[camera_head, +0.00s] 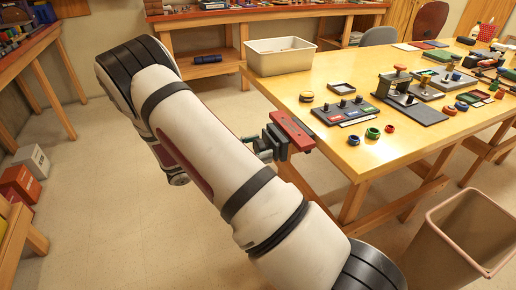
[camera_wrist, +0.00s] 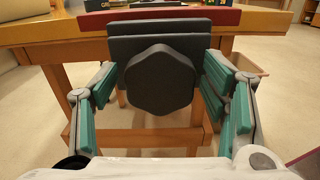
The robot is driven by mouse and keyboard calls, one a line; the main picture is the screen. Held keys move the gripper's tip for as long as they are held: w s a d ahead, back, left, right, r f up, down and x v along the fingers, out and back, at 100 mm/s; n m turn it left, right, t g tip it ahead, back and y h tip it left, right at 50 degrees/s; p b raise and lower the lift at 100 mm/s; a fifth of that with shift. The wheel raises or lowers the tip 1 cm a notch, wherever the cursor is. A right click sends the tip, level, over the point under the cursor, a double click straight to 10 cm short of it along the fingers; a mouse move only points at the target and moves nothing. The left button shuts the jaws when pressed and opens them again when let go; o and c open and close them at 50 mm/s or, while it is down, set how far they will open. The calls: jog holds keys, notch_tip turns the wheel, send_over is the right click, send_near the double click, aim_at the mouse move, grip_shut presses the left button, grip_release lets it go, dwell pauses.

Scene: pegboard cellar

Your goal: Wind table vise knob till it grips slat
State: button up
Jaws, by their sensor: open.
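The table vise (camera_head: 276,141) is fixed at the near left edge of the yellow-topped table, partly hidden behind my arm. The red slat (camera_head: 292,130) lies along its top; in the wrist view the slat (camera_wrist: 160,18) runs across above the vise's dark jaw plates (camera_wrist: 160,42). The dark, lobed vise knob (camera_wrist: 160,80) faces the wrist camera. My gripper (camera_wrist: 160,84) is open, its green-padded fingers on either side of the knob with gaps showing. I cannot tell whether the jaws touch the slat.
The table (camera_head: 345,75) carries a cream bin (camera_head: 280,56), a dark tray of small parts (camera_head: 345,110) and several coloured rings near its front edge. A tan waste bin (camera_head: 455,240) stands on the floor at the lower right. Open floor lies left of the table.

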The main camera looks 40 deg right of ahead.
jog(key=shift+c, duration=0.4)
jog(key=c, duration=1.1)
jog(key=shift+o, duration=0.2)
